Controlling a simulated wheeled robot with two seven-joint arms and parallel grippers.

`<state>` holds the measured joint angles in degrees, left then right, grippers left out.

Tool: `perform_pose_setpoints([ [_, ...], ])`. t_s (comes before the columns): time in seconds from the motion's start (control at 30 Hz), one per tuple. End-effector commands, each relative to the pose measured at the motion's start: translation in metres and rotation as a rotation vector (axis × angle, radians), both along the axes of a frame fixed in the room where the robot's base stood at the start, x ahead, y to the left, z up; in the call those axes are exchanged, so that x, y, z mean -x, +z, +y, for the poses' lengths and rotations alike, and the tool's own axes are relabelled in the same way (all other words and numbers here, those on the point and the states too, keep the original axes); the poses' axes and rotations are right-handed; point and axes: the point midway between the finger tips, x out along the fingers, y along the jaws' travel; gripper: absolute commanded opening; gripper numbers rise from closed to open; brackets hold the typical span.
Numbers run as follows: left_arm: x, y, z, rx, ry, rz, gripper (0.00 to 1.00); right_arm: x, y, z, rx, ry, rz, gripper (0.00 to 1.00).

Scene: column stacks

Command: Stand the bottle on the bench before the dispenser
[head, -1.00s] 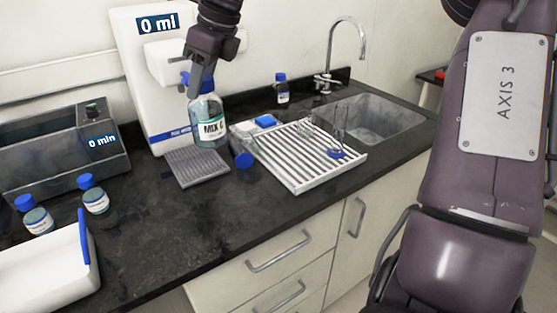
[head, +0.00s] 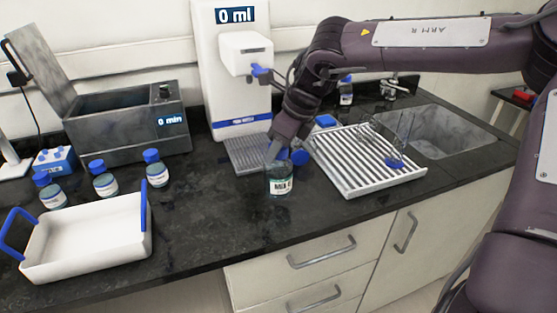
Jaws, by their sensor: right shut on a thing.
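The bottle (head: 280,183), clear with a white label and greenish liquid, is upright in front of the dispenser's grey drip tray. My right gripper (head: 278,160) is shut on its neck from above. The bottle's base is at or very close to the dark bench; I cannot tell if it touches. The gripper hides the bottle's top. The white dispenser (head: 204,75) stands behind, its display reading 0 ml. The drip tray (head: 247,153) looks empty. My left gripper is not in view.
A white drying rack (head: 365,165) is to the right, before the sink (head: 450,133). Several small blue-capped bottles, a white tray (head: 85,235) and a grey bath (head: 125,130) are at left. Bench left of the bottle is clear.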

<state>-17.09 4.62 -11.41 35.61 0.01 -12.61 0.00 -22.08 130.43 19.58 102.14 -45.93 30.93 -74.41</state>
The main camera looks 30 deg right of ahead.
Motion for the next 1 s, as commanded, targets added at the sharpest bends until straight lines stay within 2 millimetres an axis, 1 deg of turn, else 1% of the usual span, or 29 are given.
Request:
perform_pose_setpoints([
  [0.2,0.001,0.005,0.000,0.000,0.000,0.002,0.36,0.000,-0.031,0.000,-0.002,-0.001,0.002,0.00],
  [0.27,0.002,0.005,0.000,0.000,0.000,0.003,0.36,0.000,-0.036,0.000,-0.002,0.000,0.001,0.00],
  [0.37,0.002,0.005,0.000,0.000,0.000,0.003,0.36,0.000,-0.040,0.000,0.000,0.000,-0.001,0.00],
  [0.57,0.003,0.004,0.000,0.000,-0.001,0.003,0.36,0.000,-0.040,0.000,0.000,0.000,-0.001,0.00],
  [0.7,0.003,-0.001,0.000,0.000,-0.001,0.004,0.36,0.000,-0.044,0.000,0.000,0.000,-0.001,0.00],
  [0.73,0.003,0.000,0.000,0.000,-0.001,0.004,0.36,0.001,-0.044,0.000,0.000,-0.001,0.001,0.42],
  [0.87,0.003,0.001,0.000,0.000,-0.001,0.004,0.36,0.001,-0.044,0.000,0.001,-0.001,0.002,0.59],
  [0.9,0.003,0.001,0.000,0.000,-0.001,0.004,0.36,0.001,-0.044,0.000,0.001,-0.001,0.002,0.61],
  [1.0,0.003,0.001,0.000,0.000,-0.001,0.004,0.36,0.001,-0.044,0.000,0.001,-0.001,0.002,0.61],
])
